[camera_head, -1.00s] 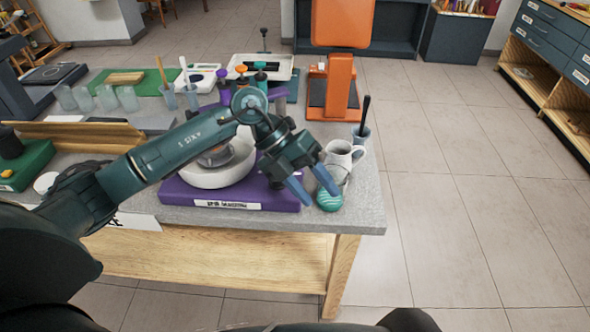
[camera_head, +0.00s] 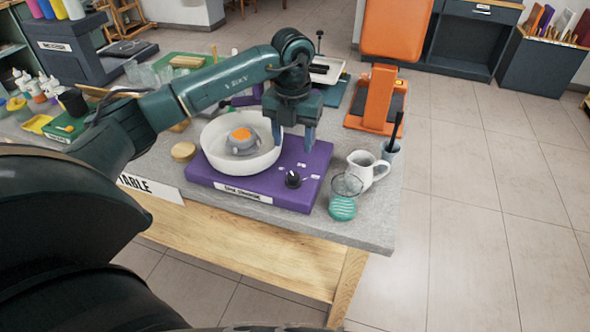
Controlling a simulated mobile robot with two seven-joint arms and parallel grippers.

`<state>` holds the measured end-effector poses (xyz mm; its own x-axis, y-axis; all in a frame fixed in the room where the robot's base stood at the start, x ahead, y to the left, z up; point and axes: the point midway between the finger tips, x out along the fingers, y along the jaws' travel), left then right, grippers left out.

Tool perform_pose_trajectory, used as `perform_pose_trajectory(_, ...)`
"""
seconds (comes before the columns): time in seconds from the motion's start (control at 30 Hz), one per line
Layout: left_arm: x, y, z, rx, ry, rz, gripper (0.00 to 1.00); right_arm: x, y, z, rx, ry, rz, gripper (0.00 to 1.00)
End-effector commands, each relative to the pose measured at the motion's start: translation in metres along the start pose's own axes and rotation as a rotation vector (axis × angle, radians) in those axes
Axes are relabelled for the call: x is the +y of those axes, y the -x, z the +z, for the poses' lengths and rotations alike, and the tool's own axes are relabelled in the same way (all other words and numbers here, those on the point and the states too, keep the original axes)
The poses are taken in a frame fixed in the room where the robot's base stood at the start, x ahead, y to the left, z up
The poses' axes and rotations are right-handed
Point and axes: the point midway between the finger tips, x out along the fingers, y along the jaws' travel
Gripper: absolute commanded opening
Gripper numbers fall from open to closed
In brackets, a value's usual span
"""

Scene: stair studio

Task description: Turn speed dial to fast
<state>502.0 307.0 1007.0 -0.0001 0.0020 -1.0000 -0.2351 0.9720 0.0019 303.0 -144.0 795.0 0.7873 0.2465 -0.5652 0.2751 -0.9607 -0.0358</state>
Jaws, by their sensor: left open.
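A purple machine base (camera_head: 234,186) with a white front label lies near the right front corner of the table. A black speed dial (camera_head: 293,179) sits on its right part, with small white marks around it; I cannot read them or tell the setting. A white bowl (camera_head: 215,153) with a grey, orange-topped piece (camera_head: 240,141) in it stands on the base. My left gripper (camera_head: 293,147) is open, fingers pointing down, just behind and above the dial, apart from it. It holds nothing. My right gripper is not in view.
A glass (camera_head: 342,206) with teal stripes stands right of the base, with a white pitcher (camera_head: 368,172) behind it. A cup (camera_head: 390,150) with a dark-handled tool is farther back. An orange device (camera_head: 378,95) stands behind. The table's right edge is close.

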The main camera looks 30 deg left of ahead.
Motion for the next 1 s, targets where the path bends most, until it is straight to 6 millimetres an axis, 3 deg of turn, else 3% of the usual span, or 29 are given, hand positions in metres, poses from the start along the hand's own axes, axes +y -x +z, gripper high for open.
perform_pose_trajectory(0.3,0.000,-0.067,-0.001,0.004,0.000,0.000,0.52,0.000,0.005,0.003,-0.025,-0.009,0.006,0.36)
perform_pose_trajectory(0.5,-0.001,-0.092,0.000,0.002,0.000,-0.002,0.52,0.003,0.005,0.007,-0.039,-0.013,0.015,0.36)
perform_pose_trajectory(0.9,-0.001,-0.101,0.000,0.000,-0.001,-0.002,0.52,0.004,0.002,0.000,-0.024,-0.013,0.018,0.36)
perform_pose_trajectory(1.0,-0.001,-0.101,0.000,0.000,-0.001,-0.003,0.44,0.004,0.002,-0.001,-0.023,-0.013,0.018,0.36)
